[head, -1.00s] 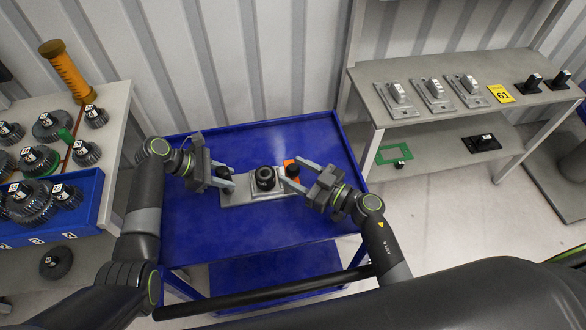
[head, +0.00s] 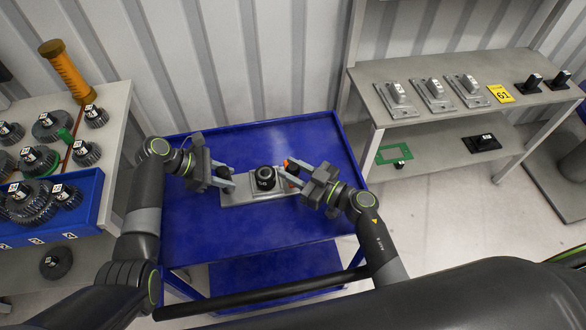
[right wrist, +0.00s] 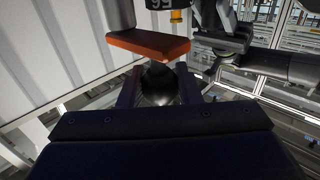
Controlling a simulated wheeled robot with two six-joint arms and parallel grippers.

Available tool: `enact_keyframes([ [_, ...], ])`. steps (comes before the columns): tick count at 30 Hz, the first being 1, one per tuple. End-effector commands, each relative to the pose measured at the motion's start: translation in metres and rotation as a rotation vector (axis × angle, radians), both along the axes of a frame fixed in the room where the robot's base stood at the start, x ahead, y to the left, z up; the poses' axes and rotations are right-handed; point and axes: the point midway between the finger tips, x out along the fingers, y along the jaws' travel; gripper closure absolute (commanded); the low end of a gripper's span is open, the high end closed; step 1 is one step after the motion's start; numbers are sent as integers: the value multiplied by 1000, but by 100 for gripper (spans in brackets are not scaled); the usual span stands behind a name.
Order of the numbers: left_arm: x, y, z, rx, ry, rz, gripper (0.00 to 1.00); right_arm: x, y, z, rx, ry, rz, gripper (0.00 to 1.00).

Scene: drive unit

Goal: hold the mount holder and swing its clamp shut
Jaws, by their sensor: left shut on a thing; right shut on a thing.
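The mount holder (head: 238,198) is a grey plate with a black upright cylinder (head: 265,178) in its middle, on the blue cart top. My left gripper (head: 228,180) is shut on the mount holder's left end, at a dark knob. My right gripper (head: 287,172) is at the right end, shut on the clamp's black ball-shaped knob (right wrist: 158,84). The orange clamp (right wrist: 150,45) lies just beyond the fingers in the right wrist view. In the head view only a small bit of orange shows beside the right fingers, which hide most of the clamp.
The blue cart top (head: 300,235) is clear around the mount holder. A bench with gears and a blue bin (head: 88,207) stands at left. A grey shelf (head: 440,75) with several mounts and a yellow 61 tag (head: 501,93) stands at right. A corrugated wall is behind.

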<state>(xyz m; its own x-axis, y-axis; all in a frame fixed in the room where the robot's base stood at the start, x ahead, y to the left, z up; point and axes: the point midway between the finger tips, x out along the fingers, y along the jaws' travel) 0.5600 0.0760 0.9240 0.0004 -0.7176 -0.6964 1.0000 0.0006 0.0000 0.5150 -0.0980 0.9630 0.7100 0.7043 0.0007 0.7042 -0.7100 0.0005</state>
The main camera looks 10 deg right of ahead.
Motion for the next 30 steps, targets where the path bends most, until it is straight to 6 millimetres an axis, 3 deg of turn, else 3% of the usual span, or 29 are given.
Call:
enact_keyframes([
  [12, 0, -1, 1, -2, -1, -2, 93, 1, 11, 0, 2, 2, -243, 100],
  [23, 0, -1, 1, -1, -1, -2, 93, 1, 11, -1, -1, 3, -265, 100],
  [24, 0, 0, 1, -1, -1, -2, 93, 1, 11, -1, -1, 3, -265, 65],
  [28, 0, -1, 1, -1, -1, -2, 93, 1, 11, -1, 0, 2, -264, 48],
  [30, 0, -1, 1, -1, -1, -2, 93, 2, 12, -1, 0, 2, -264, 48],
])
